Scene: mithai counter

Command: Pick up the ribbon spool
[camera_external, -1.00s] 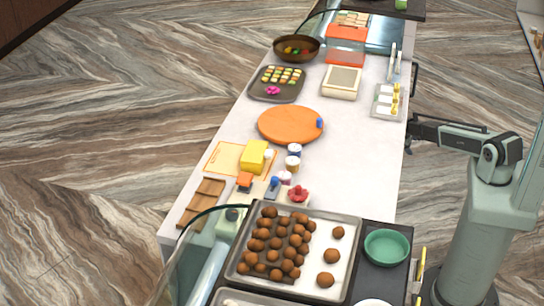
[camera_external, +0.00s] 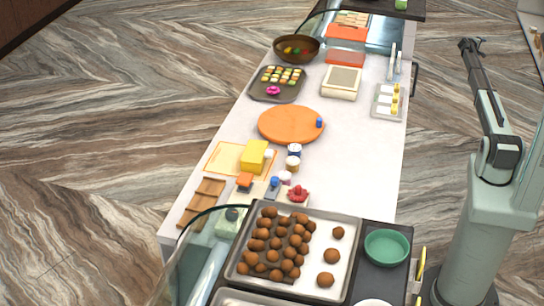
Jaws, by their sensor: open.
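I cannot tell for sure which thing is the ribbon spool. Small round items that could be it are a blue-topped white cylinder (camera_external: 294,150), a brown and white cylinder (camera_external: 292,164) just below it, a small blue piece (camera_external: 320,123) on the orange round board, and a magenta piece (camera_external: 273,90) on the dark tray. My gripper (camera_external: 469,43) is open and empty at the upper right, over the floor beyond the counter's right edge. It is well apart from all of these.
The white counter (camera_external: 362,160) has free room right of the orange board (camera_external: 285,125). A yellow block (camera_external: 254,156), wooden rack (camera_external: 202,203), tray of brown balls (camera_external: 340,215), green bowl (camera_external: 386,247) and glass guard (camera_external: 185,257) crowd the near end. A brown bowl (camera_external: 297,56) stands farther back.

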